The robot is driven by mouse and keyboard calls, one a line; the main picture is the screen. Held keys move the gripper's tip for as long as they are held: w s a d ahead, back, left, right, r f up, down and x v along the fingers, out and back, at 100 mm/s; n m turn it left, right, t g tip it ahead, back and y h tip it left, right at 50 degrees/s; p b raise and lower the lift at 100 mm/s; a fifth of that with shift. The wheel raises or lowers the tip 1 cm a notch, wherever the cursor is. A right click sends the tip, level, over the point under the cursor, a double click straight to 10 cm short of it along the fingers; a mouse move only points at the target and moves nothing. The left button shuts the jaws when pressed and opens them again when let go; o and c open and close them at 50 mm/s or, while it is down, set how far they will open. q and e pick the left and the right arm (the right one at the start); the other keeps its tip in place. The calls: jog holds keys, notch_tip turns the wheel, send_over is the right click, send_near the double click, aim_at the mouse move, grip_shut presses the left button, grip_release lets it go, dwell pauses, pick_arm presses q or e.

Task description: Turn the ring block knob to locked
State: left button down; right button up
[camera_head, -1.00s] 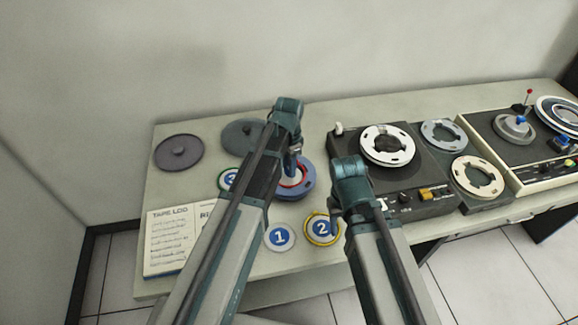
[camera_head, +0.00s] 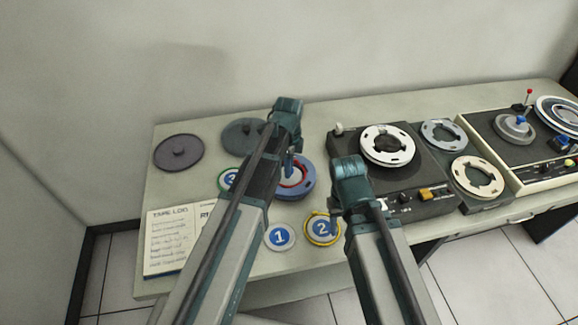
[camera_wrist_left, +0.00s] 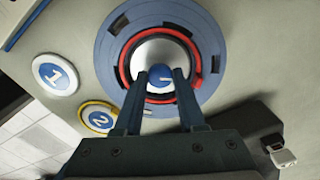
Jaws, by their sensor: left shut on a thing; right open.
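The ring block (camera_wrist_left: 205,55) is a blue-grey disc with a red ring and a pale hub, and it lies on the table. It also shows in the head view (camera_head: 307,181), partly hidden by my left arm. Its blue knob (camera_wrist_left: 160,75) with a white mark stands at the centre of the hub. My left gripper (camera_wrist_left: 160,84) is over the disc with its two fingers closed on the knob. My right gripper (camera_head: 349,208) is away to the right, above the table near the dark tape machine; its fingertips are hidden behind the arm.
Round tags numbered 1 (camera_head: 280,237) and 2 (camera_head: 322,228) lie in front of the disc. A tape log sheet (camera_head: 172,240) is at the left. A dark tape machine (camera_head: 425,165) stands to the right. Dark lids (camera_head: 178,153) lie at the back left.

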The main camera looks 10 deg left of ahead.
dwell(0.4)
pick_arm(q)
jog(key=c, duration=0.5)
grip_release()
jog(key=shift+r, duration=0.1)
pick_arm(e)
jog(key=shift+r, duration=0.1)
pick_arm(q)
notch_tip(320, 180, up, 14)
jog(key=p, duration=1.3)
jog(key=shift+p, duration=0.4)
pick_arm(e)
notch_tip(320, 180, up, 14)
jog(key=shift+f, duration=0.2)
pick_arm(q)
jog(key=shift+f, duration=0.2)
